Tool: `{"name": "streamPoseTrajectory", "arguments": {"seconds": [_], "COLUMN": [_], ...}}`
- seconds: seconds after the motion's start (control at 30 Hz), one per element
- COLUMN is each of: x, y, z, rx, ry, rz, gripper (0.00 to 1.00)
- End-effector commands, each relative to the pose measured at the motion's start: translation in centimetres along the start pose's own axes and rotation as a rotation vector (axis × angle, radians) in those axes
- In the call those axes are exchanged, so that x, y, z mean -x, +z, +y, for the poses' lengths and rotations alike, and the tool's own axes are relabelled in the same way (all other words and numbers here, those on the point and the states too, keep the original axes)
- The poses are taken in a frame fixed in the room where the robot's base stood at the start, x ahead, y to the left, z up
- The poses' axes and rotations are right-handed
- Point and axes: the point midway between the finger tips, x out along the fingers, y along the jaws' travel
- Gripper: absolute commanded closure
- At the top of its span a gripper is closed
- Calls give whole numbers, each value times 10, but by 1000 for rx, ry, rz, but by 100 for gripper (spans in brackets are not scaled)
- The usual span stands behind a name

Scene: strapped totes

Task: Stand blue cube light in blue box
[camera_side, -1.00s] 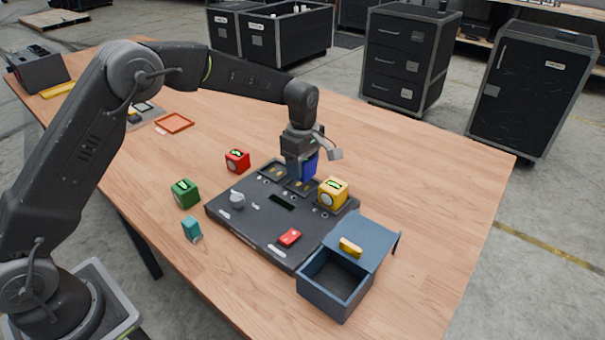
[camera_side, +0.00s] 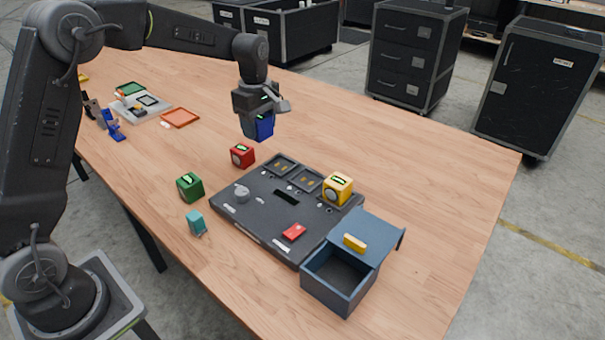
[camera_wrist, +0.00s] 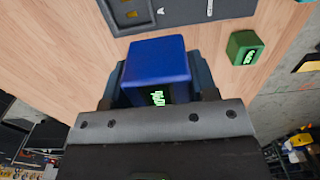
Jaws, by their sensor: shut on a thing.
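My gripper (camera_side: 258,122) is shut on the blue cube light (camera_side: 265,127) and holds it in the air above the table, behind the red cube light and the dark panel. In the wrist view the blue cube light (camera_wrist: 157,68) sits between the fingers, with green glowing marks on one face. The dark blue box (camera_side: 325,290) stands at the front right of the panel. Its front part is open and empty, and its flat top bears a yellow handle (camera_side: 355,242).
The dark panel (camera_side: 260,220) has square recesses, a knob and a red switch (camera_side: 294,232). A yellow cube light (camera_side: 338,189) stands on it. A red cube light (camera_side: 242,155), a green one (camera_side: 190,187) and a teal block (camera_side: 196,223) stand nearby. An orange tray (camera_side: 180,117) lies at back left.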

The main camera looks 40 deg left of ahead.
Motion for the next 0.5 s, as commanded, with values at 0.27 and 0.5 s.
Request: {"name": "streamPoseTrajectory", "arguments": {"seconds": [0.27, 0.5], "x": [-7, -36], "y": [11, 55], "z": [5, 23], "rx": [-2, -5], "ry": [1, 0], "rz": [0, 0], "gripper": [82, 82]}}
